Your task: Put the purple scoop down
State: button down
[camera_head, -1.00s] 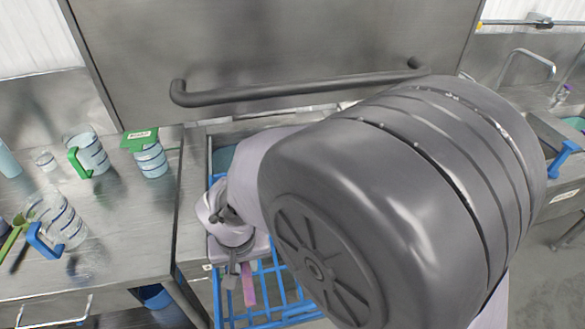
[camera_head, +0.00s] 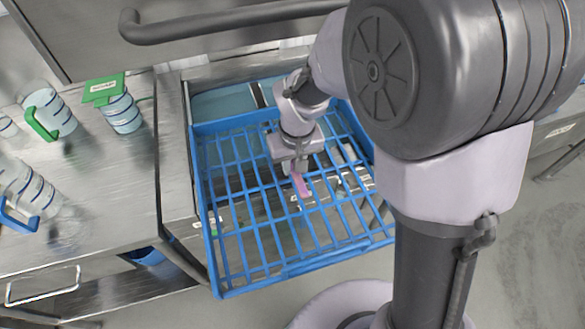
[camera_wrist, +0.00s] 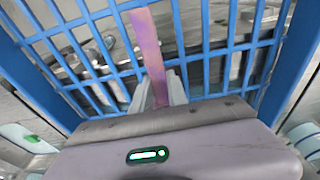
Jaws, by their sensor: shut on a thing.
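The purple scoop (camera_head: 300,184) shows as a pink-purple strip below my gripper (camera_head: 295,168), over the blue rack (camera_head: 217,262). In the wrist view the purple scoop (camera_wrist: 148,45) extends out from between the fingers of my gripper (camera_wrist: 160,88), across the blue bars (camera_wrist: 100,18). My gripper is shut on the scoop. Only the scoop's strip-like part is plain to see; I cannot make out its bowl. I cannot tell whether the scoop touches the rack.
A steel counter (camera_head: 105,190) on the left holds a green-handled jug (camera_head: 52,112), a green-lidded container (camera_head: 122,112) and a blue-handled jug (camera_head: 28,190). A dark bar handle (camera_head: 230,18) crosses above. Most of the rack's grid is clear.

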notch_tip(320, 180, down, 2)
jog(key=shift+a+f, duration=0.1)
jog(key=shift+f, duration=0.1)
jog(key=shift+f+b, duration=0.2)
jog(key=shift+b, duration=0.2)
jog(key=c, duration=1.3)
grip_release()
